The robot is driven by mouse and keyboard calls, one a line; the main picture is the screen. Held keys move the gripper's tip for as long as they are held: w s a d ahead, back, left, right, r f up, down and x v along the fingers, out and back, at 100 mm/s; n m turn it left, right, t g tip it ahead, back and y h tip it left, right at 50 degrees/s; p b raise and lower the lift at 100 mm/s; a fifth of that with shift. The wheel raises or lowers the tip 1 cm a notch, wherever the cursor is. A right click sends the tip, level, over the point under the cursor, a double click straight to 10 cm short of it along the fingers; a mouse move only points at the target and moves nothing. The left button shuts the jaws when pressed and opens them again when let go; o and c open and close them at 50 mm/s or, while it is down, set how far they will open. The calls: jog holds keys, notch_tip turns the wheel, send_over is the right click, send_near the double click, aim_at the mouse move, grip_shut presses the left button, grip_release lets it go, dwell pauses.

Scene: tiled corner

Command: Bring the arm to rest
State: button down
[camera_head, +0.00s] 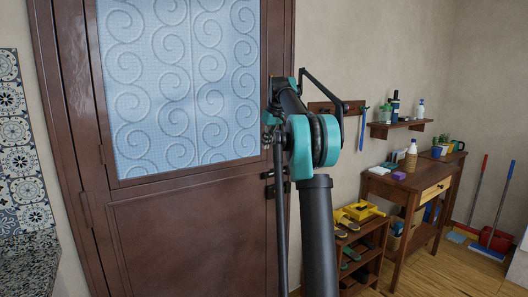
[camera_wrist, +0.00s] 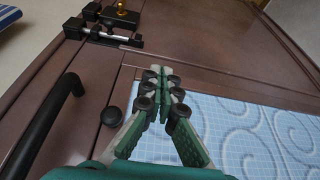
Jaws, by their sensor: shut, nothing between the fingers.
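My gripper (camera_wrist: 161,76) shows in the wrist view with its green fingers brought together at the tips and nothing between them. It is in front of the brown wooden door (camera_wrist: 85,60), near the edge of the patterned blue glass pane (camera_wrist: 240,130). I cannot tell the exact gap to the door. In the head view my arm rises in front of the right edge of the door (camera_head: 190,235) and bends at a teal joint. The fingers are not clearly seen there.
A black bar handle (camera_wrist: 45,125), a round black knob (camera_wrist: 110,116) and a bolt latch (camera_wrist: 108,33) are on the door side. To the right stand a low shoe rack (camera_head: 372,245), a wooden desk (camera_head: 415,185) and a wall shelf (camera_head: 398,125). A stone counter (camera_head: 30,255) is at left.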

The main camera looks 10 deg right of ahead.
jog(key=s+a+f+m, duration=0.1)
jog(key=s+a+f, duration=0.1)
jog(key=s+f, duration=1)
jog(key=s+a+f+m+h, duration=0.1)
jog(key=s+a+f, duration=0.1)
jog(key=s+f, duration=1)
jog(key=s+a+f+m, duration=0.2)
jog(key=s+f, duration=1)
jog(key=s, duration=1.3)
jog(key=shift+s+a+f+h, duration=0.15)
jog(key=shift+a+f+h, duration=0.1)
jog(key=shift+a+h, duration=0.2)
jog(key=shift+a, duration=0.1)
